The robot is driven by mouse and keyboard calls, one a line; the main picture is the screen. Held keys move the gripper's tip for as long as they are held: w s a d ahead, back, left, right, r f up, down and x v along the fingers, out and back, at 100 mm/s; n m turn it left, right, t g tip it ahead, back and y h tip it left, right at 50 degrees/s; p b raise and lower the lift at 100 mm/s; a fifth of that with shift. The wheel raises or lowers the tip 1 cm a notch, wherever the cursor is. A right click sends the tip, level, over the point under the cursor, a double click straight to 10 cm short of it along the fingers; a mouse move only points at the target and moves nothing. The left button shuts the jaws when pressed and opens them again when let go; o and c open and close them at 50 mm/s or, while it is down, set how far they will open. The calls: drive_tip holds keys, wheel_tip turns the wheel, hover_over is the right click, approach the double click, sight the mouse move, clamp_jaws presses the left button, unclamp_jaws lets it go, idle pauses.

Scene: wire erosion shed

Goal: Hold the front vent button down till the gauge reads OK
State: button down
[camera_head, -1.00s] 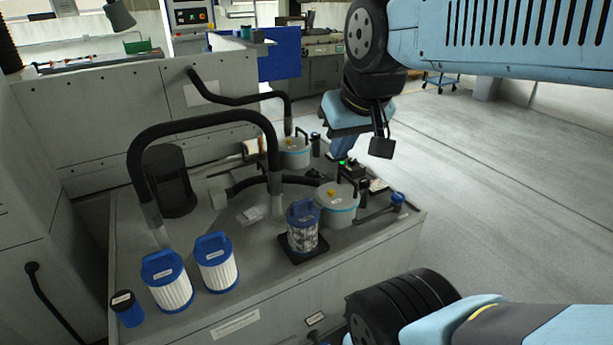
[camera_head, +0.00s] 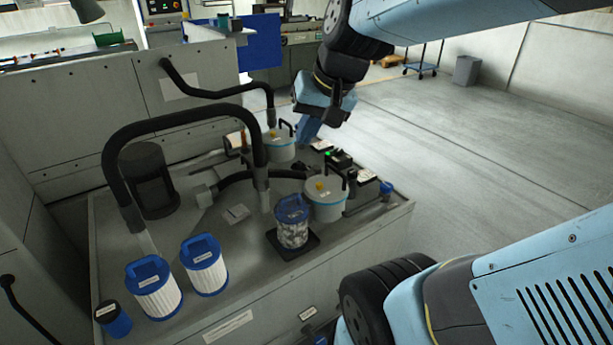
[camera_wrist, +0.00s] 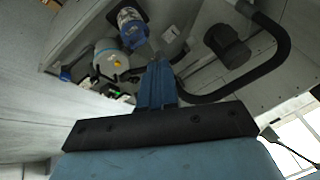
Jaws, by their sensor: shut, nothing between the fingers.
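The front canister (camera_head: 325,203) is grey with a teal band and has a small yellow button (camera_head: 320,185) on its lid. A similar rear canister (camera_head: 280,150) stands behind it. A small black box with a green light (camera_head: 338,158) sits beside them; I cannot read any gauge. My gripper (camera_head: 305,136) is shut and empty, above the bench beside the rear canister's lid in the picture, apart from the front button. In the wrist view my blue fingers (camera_wrist: 158,82) are together, and the front canister (camera_wrist: 110,60) is to their left.
A clear blue-capped filter bowl (camera_head: 292,226) stands on a black pad before the front canister. Two white blue-topped filters (camera_head: 205,266) and a dark blue jar (camera_head: 114,320) stand at front left. Black hoses (camera_head: 185,117) arch over the bench. Open floor lies right.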

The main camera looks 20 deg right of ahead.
drive_tip(key=w+f+m+y, duration=0.3)
drive_tip(key=w+f+m, duration=0.1)
drive_tip(key=w, duration=0.5)
drive_tip(key=m+t+h, duration=0.2)
drive_tip(key=m+t, duration=0.2)
drive_tip(key=m, duration=1.2)
hover_over(321, 185)
wheel_tip(321, 185, down, 20)
drive_tip(key=shift+d+f, duration=0.1)
drive_tip(key=shift+f, duration=0.05)
drive_tip(key=shift+f, duration=4.4)
drive_tip(key=shift+f, duration=0.35)
